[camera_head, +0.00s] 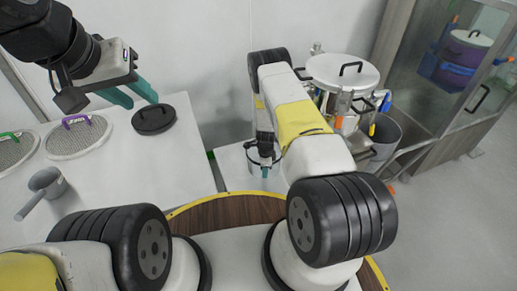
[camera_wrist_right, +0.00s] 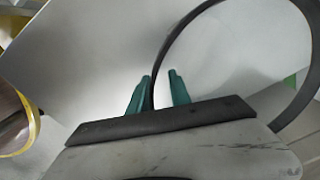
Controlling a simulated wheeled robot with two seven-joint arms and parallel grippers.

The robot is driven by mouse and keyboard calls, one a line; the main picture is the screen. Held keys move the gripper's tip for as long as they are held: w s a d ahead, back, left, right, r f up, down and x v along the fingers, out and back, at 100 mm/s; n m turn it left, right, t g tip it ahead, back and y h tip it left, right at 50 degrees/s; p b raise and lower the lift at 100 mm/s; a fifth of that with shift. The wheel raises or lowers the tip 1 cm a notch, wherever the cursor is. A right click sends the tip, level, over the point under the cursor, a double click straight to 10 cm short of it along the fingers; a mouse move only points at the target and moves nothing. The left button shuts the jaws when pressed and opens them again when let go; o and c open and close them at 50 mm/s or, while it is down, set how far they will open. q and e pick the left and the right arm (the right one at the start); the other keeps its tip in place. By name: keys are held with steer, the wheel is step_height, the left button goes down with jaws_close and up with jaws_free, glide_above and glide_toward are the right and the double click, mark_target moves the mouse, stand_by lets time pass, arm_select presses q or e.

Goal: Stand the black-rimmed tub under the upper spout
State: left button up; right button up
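The black-rimmed tub (camera_head: 251,153) stands on a low white surface at centre, mostly hidden behind my right arm. In the right wrist view its thin black rim (camera_wrist_right: 312,45) makes a large ring around a pale inside. My right gripper (camera_head: 266,171) is at the tub's rim. In the wrist view its teal fingers (camera_wrist_right: 158,90) are apart, with the rim passing between them and a gap beside the right finger. My left gripper (camera_head: 131,93) is open and empty, above the table at left. I cannot make out the upper spout clearly on the steel vessel (camera_head: 325,72) at right.
The white table (camera_head: 110,190) at left holds a black lid (camera_head: 154,119), mesh discs with purple (camera_head: 78,119) and green handles, and a grey scoop (camera_head: 47,184). A grey bucket (camera_head: 388,133) stands beside the vessel. A glass-doored cabinet (camera_head: 440,85) is at far right.

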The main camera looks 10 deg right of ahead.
step_height(320, 180, up, 8)
steer(key=shift+s, duration=0.2)
stand_by(0.3)
steer(key=shift+a, duration=0.1)
